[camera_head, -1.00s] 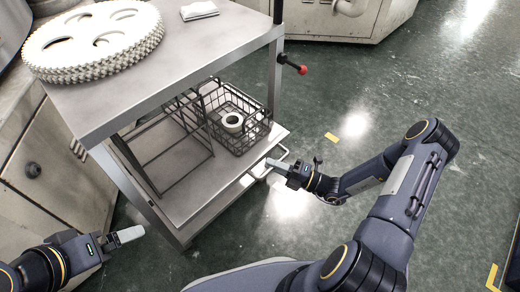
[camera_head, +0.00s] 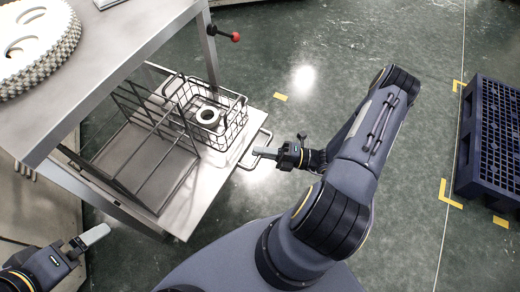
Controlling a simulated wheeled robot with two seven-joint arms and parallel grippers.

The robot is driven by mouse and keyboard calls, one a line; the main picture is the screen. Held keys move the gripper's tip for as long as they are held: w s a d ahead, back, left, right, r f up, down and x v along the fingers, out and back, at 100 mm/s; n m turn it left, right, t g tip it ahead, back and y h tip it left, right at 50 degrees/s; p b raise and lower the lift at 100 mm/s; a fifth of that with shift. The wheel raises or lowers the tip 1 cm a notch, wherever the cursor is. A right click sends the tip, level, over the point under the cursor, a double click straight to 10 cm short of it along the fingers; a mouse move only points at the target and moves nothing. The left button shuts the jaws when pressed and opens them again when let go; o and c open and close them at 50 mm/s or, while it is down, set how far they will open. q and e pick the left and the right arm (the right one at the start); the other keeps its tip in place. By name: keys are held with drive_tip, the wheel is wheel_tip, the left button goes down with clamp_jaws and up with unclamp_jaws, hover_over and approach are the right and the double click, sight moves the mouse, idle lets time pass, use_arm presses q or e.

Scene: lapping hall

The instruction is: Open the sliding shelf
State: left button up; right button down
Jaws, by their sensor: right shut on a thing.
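The sliding shelf (camera_head: 188,212) is a flat grey metal tray under the top of a metal cart. It sticks out past the cart's front edge. A loop handle (camera_head: 263,135) is on its right-hand edge. My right gripper (camera_head: 264,152) is shut on the handle. My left gripper (camera_head: 95,234) is at the lower left, away from the shelf; its fingers show from the side, so its opening is unclear.
Toothed discs (camera_head: 35,45) lie on the cart top (camera_head: 110,60). A dark blue pallet (camera_head: 490,140) lies at right.

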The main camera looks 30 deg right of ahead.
drive_tip(key=c, duration=1.5)
unclamp_jaws()
drive_tip(key=shift+o, duration=0.2)
drive_tip(key=p+v, duration=0.1)
drive_tip(key=v, duration=0.6)
drive_tip(key=shift+s+d, duration=0.25)
drive_tip(key=shift+d, duration=0.1)
drive_tip(key=shift+f, duration=0.1)
